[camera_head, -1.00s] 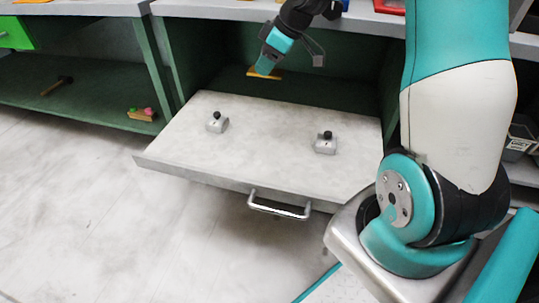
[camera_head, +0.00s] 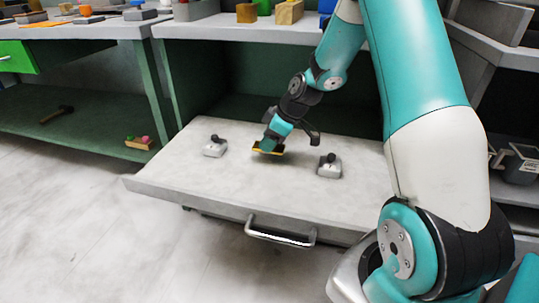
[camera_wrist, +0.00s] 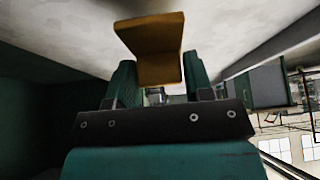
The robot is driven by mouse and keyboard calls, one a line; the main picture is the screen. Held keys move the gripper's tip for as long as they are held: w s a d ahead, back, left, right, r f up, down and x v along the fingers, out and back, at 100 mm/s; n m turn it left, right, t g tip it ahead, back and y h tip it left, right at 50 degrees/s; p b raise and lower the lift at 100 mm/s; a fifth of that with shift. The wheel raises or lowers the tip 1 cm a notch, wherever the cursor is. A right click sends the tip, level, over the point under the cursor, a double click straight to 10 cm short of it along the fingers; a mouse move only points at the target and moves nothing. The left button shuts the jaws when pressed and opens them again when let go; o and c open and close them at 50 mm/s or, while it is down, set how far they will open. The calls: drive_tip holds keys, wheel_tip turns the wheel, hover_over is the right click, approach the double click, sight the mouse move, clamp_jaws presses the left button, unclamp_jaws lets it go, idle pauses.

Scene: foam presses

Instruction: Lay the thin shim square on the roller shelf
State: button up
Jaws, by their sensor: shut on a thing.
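Two grey blocks with black knobs stand on the shelf, one left (camera_head: 215,148) and one right (camera_head: 330,168) of my gripper. The shelf's front half is clear. A worktop (camera_head: 255,30) with several blocks overhangs behind. A green lower shelf (camera_head: 75,110) holds a hammer (camera_head: 57,114).

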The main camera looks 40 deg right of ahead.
sight(269, 161)
wheel_tip(269, 161, down, 4)
drive_tip(key=shift+f+b, duration=0.15)
drive_tip(key=shift+b, duration=0.55)
drive_tip(key=o, duration=1)
